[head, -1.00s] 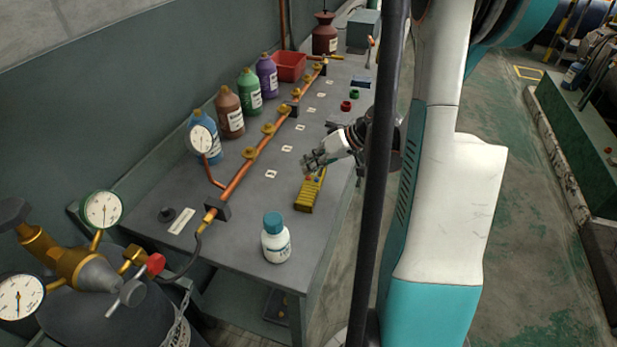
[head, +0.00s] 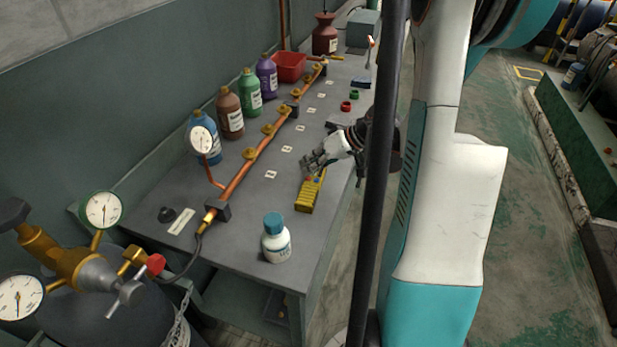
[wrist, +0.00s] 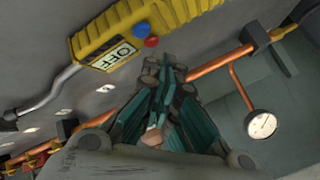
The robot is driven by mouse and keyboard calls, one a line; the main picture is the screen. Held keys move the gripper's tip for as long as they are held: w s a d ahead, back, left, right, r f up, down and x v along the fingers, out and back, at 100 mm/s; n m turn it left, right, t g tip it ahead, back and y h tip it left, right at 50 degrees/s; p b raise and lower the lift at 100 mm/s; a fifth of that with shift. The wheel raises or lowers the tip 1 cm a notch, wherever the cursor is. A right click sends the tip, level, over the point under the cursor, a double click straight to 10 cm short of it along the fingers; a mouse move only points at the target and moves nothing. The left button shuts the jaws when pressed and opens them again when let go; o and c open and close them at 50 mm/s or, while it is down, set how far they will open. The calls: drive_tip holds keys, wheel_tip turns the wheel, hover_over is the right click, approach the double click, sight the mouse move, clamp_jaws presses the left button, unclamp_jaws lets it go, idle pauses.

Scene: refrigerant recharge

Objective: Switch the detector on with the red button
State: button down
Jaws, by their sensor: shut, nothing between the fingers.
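The yellow detector (head: 308,195) lies on the grey workbench near its right edge. In the wrist view the detector (wrist: 185,15) shows a display reading OFF (wrist: 112,56), a blue button (wrist: 141,29) and a red button (wrist: 151,42). My gripper (head: 308,167) is shut and empty over the far end of the detector. In the wrist view its fingertips (wrist: 165,68) appear just below the red button, with a small gap in the picture. Whether they touch the detector cannot be told. The buttons are hardly visible in the head view.
A copper pipe with brass valves (head: 250,153) runs along the bench, with a gauge (head: 201,139) beside it. A white bottle with a blue cap (head: 276,240) stands at the near end. Several coloured bottles and a red bin (head: 289,66) line the wall side.

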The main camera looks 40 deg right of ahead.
sight(310, 177)
drive_tip(key=shift+f+b, duration=0.45)
idle(0.3)
drive_tip(key=shift+r, duration=0.1)
drive_tip(key=shift+r+p, duration=0.3)
drive_tip(key=shift+r, duration=0.1)
drive_tip(key=shift+r, duration=0.15)
wheel_tip(310, 177, up, 6)
drive_tip(key=p, duration=0.4)
idle(0.3)
